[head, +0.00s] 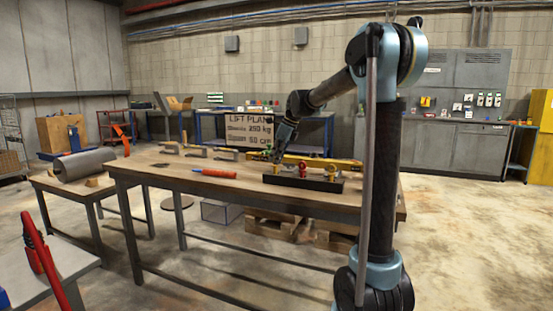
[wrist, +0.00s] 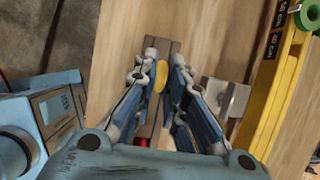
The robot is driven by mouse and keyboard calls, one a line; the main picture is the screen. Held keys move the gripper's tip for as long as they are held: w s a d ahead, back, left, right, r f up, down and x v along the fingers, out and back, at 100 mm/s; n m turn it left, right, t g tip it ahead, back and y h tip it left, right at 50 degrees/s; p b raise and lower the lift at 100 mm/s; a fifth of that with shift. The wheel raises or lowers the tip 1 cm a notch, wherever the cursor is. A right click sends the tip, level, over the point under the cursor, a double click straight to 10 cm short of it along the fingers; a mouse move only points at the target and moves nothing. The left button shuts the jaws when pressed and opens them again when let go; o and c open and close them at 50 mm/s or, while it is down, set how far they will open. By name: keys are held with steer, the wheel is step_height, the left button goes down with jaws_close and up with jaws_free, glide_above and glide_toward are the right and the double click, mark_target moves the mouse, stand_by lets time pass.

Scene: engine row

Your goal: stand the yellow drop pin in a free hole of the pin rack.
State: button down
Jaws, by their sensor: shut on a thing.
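The dark pin rack (head: 312,184) is a long low bar on the wooden table. A red pin (head: 303,168) stands near its middle and another yellow piece (head: 331,171) near its right end. My gripper (head: 275,158) is above the rack's left end, shut on the yellow drop pin (head: 277,169). In the wrist view the yellow pin (wrist: 161,75) shows between the fingers (wrist: 161,72), over the grey-brown rack (wrist: 174,47); a bit of red (wrist: 142,142) shows further down. The pin's lower end is hidden, so I cannot tell whether it is in a hole.
A red-orange tool (head: 214,173) lies left of the rack on the table (head: 150,172). A yellow level-like bar (head: 320,160) lies behind the rack; it is at the right in the wrist view (wrist: 279,85). A metal block (wrist: 226,97) sits close to the fingers.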

steer(key=shift+f, duration=0.25)
steer(key=c, duration=1.6)
jaws_free()
steer(key=shift+o, duration=0.2)
steer(key=v, duration=1.1)
steer(key=shift+d+r, duration=0.2)
steer(key=shift+r, duration=0.15)
steer(key=shift+s, duration=0.15)
